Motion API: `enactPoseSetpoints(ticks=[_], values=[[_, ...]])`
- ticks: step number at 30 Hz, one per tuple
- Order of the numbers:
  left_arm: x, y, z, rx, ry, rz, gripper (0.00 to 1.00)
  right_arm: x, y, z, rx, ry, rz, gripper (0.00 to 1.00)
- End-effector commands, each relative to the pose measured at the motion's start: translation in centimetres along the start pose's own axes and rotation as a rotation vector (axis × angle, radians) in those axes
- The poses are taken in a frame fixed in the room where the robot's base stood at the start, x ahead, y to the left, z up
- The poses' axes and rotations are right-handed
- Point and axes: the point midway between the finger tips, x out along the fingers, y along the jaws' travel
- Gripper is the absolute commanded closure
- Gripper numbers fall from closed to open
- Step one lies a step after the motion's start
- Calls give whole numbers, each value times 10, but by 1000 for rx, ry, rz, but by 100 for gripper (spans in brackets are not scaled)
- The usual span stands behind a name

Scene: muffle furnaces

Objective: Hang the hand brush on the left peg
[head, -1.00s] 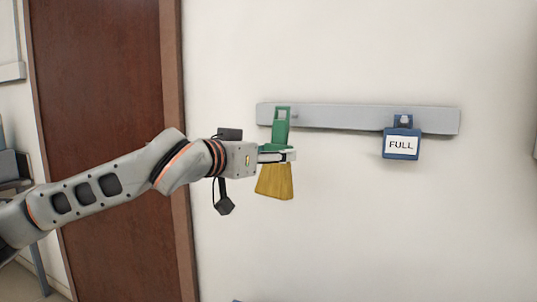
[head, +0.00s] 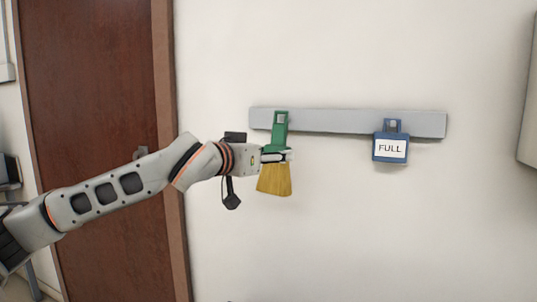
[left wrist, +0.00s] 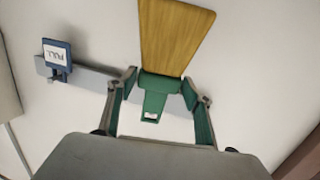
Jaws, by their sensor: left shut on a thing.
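The hand brush (head: 280,130) has a green handle with a square hole near its top and yellow bristles hanging down. My left gripper (head: 277,155) is shut on the green block just above the bristles and holds the brush upright. The handle's top overlaps the left end of the grey rail (head: 335,121); the left peg cannot be made out. In the left wrist view the brush (left wrist: 160,85) sits between the fingertips of my left gripper (left wrist: 158,88), its hole clear of the fingers. I cannot tell whether the handle touches the rail. My right gripper is not in view.
A blue item labelled FULL (head: 390,148) hangs at the rail's right part, and shows in the left wrist view (left wrist: 57,55). A brown door (head: 95,90) stands at the left. The wall below the rail is bare.

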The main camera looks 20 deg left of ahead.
Motion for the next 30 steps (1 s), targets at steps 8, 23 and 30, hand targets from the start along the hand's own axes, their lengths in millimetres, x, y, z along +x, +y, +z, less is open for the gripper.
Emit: enactPoseSetpoints(ticks=[8,23,30], values=[[12,-3,-4,0,2,-1,72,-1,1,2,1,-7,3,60],[31,-6,1,1,1,0,72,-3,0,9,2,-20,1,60],[34,-7,4,1,1,0,72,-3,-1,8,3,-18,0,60]])
